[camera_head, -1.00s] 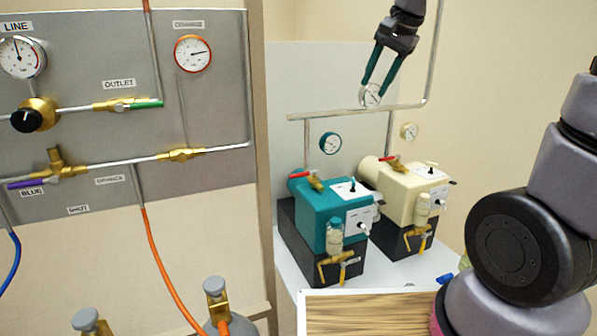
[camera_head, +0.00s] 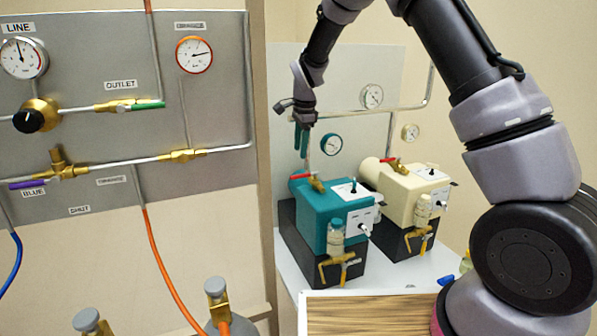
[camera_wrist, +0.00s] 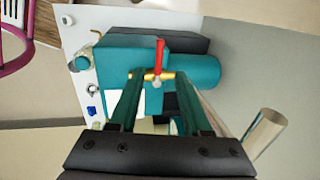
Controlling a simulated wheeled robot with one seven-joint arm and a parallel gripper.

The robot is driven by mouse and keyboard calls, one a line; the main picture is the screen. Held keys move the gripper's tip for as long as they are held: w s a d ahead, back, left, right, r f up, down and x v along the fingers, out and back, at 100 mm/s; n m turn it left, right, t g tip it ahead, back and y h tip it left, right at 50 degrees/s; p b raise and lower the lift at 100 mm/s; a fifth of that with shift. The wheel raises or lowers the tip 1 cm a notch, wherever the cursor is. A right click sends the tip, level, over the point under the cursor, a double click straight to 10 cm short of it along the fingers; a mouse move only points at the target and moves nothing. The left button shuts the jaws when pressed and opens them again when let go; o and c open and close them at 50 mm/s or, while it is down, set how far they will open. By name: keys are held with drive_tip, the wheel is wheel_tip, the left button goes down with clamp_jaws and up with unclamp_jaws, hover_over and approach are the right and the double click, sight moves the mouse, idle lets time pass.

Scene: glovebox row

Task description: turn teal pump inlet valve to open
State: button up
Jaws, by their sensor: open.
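The teal pump (camera_head: 325,216) stands on a black base on the white bench, and it also shows in the wrist view (camera_wrist: 120,60). Its inlet valve is a brass body (camera_wrist: 150,76) with a red lever handle (camera_wrist: 160,55); in the head view the red handle (camera_head: 300,177) is at the pump's back left top. My gripper (camera_head: 302,145) points down just above the valve. In the wrist view its two teal fingers (camera_wrist: 157,75) are open, with the valve showing between the tips. I cannot tell any contact.
A cream pump (camera_head: 405,190) with its own red-handled valve stands to the right. A vertical pipe (camera_wrist: 265,130) is close to my gripper. A pipe (camera_head: 380,111) and gauges are behind the pumps. A gas panel (camera_head: 100,90) is at left; a wooden board (camera_head: 370,313) is in front.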

sight(298, 176)
drive_tip(key=f, duration=0.3)
drive_tip(key=w+f, duration=0.1)
drive_tip(key=f, duration=0.5)
drive_tip(key=shift+w+a+f, duration=0.1)
drive_tip(key=shift+w+a, duration=0.2)
drive_tip(key=shift+a, duration=0.05)
drive_tip(key=shift+c, duration=0.3)
clamp_jaws()
idle(0.6)
